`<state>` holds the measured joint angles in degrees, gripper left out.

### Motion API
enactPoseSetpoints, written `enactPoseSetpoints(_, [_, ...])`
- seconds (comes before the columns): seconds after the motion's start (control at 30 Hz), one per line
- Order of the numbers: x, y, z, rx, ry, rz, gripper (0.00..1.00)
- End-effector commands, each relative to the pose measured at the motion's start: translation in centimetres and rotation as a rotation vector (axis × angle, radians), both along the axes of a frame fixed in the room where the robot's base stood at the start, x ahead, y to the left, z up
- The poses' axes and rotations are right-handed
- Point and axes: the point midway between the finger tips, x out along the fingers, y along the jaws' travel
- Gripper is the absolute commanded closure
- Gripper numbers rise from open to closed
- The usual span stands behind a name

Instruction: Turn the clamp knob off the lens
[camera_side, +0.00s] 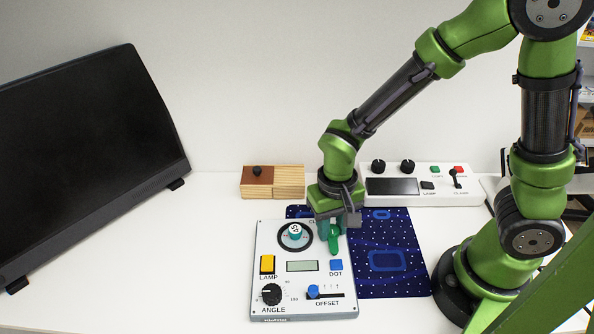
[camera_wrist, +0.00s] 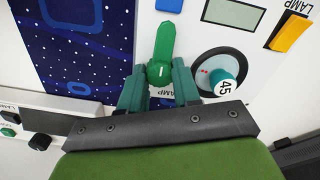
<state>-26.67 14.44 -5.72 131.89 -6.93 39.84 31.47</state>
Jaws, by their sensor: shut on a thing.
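The clamp knob (camera_side: 334,241) is a green lever-shaped knob at the upper right of the grey-white panel (camera_side: 262,302). In the wrist view the knob (camera_wrist: 164,50) has its long handle pointing up, with a white mark on its hub. My gripper (camera_side: 335,226) is over the panel from above, and its teal fingers (camera_wrist: 159,82) are shut on the hub end of the knob. The lens (camera_side: 295,232) is a teal cylinder with a white top marked 45, in a dark ring left of the knob. It also shows in the wrist view (camera_wrist: 223,86), right of the fingers, apart from them.
The panel also has a yellow LAMP button (camera_side: 267,264), a blue DOT button (camera_side: 336,265), an ANGLE dial (camera_side: 271,294) and an OFFSET slider (camera_side: 313,292). A blue mat (camera_side: 400,270) lies to the right. A wooden box (camera_side: 288,181) and a white control box (camera_side: 436,198) stand behind. A monitor (camera_side: 85,150) is left.

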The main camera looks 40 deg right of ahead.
Motion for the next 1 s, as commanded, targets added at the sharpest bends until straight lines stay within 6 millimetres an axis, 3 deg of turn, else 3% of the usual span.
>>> enactPoseSetpoints(0.43, [0.0, 0.1, 0.1, 0.001, -0.001, 0.010, 0.99])
enactPoseSetpoints(0.47, [0.0, 0.0, 0.1, 0.001, -0.001, 0.010, 0.64])
enactPoseSetpoints(0.5, [0.0, 0.0, 0.1, 0.001, 0.000, 0.010, 0.57])
enactPoseSetpoints(0.83, [0.0, 0.0, 0.2, 0.001, 0.000, 0.008, 0.57])
enactPoseSetpoints(1.0, [0.1, 0.1, 2.3, 0.003, -0.006, 0.009, 0.57])
